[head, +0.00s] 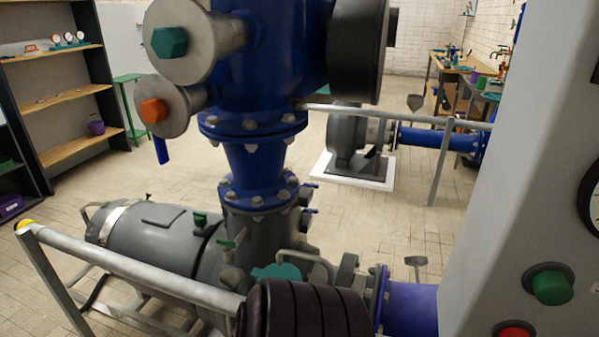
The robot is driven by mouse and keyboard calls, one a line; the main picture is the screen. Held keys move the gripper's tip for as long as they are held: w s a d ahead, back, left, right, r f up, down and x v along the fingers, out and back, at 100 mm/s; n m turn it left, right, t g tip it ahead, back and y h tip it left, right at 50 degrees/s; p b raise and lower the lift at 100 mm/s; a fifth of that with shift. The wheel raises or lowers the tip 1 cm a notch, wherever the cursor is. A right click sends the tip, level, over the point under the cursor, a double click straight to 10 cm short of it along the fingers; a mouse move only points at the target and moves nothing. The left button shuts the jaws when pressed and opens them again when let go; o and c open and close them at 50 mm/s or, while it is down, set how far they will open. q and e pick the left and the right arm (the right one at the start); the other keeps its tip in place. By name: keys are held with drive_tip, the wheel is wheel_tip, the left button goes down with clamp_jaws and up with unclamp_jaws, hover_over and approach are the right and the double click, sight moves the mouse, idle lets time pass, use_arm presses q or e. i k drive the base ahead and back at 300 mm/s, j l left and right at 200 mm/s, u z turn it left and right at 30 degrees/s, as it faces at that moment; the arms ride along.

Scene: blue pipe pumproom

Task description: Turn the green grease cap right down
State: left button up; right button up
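A green six-sided cap (170,42) sits on the face of a wide round grey fitting (205,30) at the upper left of the head view. The fitting stands out from the blue upright pipe body (262,65). The cap's far side is hidden, so I cannot tell how far it is screwed in. An orange six-sided cap (153,110) sits on a similar grey fitting just below it. Neither of my grippers shows in the head view.
A grey rail (130,270) crosses the lower left in front of a grey motor (160,240). A small green handle (232,242) stands near the pipe's foot. A grey panel with a green button (552,285) fills the right. Shelves (60,90) stand far left.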

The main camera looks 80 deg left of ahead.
sight(200, 219)
drive_tip(key=u, duration=3.45)
drive_tip(key=i+j, duration=0.15)
drive_tip(key=j+z, duration=0.05)
drive_tip(key=j, duration=0.05)
